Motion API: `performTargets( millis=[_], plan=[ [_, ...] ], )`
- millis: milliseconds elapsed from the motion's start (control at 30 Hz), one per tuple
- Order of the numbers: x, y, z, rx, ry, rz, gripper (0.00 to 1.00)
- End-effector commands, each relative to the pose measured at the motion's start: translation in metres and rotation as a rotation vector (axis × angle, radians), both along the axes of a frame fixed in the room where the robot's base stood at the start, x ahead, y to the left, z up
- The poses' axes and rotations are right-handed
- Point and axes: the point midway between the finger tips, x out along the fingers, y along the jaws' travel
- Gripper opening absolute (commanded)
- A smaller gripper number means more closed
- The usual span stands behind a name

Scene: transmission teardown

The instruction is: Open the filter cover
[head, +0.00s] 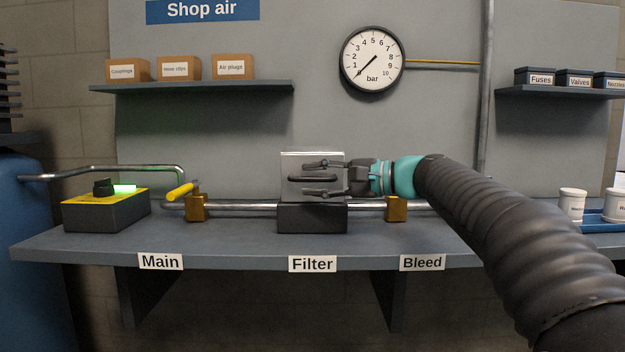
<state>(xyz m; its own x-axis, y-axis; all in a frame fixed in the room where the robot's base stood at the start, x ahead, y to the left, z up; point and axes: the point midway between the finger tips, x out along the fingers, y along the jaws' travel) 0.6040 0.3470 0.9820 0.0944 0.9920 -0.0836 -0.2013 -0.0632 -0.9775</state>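The filter cover (300,160) is a light grey square panel above a dark block (312,218), behind the "Filter" label (312,264). It looks shut. A dark horizontal bar handle (312,179) shows on its front. My gripper (318,178) reaches in from the right. Its two fingers are apart, one above the handle and one below it, with gaps to the handle. Whether the fingers touch the cover's face cannot be told. The cover's right edge is partly hidden behind my gripper.
The main valve (196,208) has a yellow lever (180,191), left of the filter. The gauge (373,59) reads about 0. A yellow-topped switch box (106,210) shows a green light. Cups (572,205) stand far right.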

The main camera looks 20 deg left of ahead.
Motion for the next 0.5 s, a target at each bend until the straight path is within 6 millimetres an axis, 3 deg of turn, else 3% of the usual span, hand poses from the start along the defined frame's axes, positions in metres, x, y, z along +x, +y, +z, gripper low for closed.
performTargets(
  millis=[400,500],
  plan=[
    [0.0006,0.0081,-0.0004,0.0,-0.001,0.0,0.37],
    [0.0006,0.008,-0.0004,0.0,-0.001,0.0,0.15]
  ],
)
